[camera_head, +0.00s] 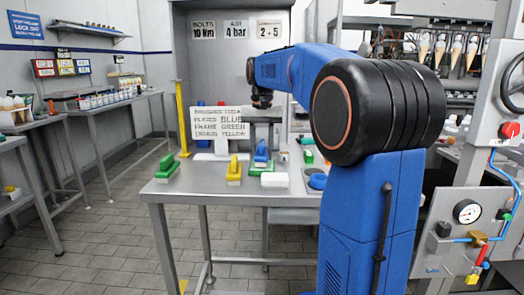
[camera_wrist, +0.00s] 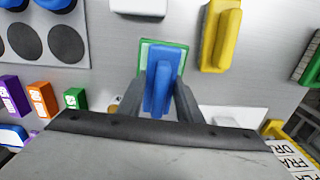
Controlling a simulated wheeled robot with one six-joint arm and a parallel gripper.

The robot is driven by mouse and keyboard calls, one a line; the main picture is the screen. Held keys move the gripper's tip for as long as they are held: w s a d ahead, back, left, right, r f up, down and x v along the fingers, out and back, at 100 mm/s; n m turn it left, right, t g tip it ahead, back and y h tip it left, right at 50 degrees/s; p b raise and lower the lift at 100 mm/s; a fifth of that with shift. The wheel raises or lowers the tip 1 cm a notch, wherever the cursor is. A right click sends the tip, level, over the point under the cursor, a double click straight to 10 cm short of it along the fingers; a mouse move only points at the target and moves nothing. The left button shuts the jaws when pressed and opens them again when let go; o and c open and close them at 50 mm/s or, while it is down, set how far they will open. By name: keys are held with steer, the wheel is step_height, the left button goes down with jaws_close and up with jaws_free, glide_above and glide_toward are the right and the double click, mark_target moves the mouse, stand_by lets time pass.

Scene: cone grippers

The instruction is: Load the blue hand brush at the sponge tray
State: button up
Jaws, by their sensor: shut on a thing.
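My gripper (camera_wrist: 157,88) is shut on the blue hand brush (camera_wrist: 158,70), with one finger on each side of its handle. In the head view, the blue brush (camera_head: 262,153) shows over the bench, behind a white block (camera_head: 274,180) and right of a yellow brush (camera_head: 234,170). In the wrist view, a green-edged flat piece (camera_wrist: 146,50) with a paler inside shows around and under the brush's far end. It may be the sponge tray; I cannot tell whether the brush touches it. The brush's underside is hidden.
A green brush (camera_head: 167,168) lies at the bench's left. Small purple (camera_wrist: 12,95), orange (camera_wrist: 42,98) and green (camera_wrist: 75,98) boxes stand left in the wrist view, near a grey plate with round recesses (camera_wrist: 66,43). A notice board (camera_head: 220,122) stands behind.

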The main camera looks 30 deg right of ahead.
steer(key=shift+f, duration=0.4)
stand_by(1.3)
steer(key=shift+r, duration=3.5)
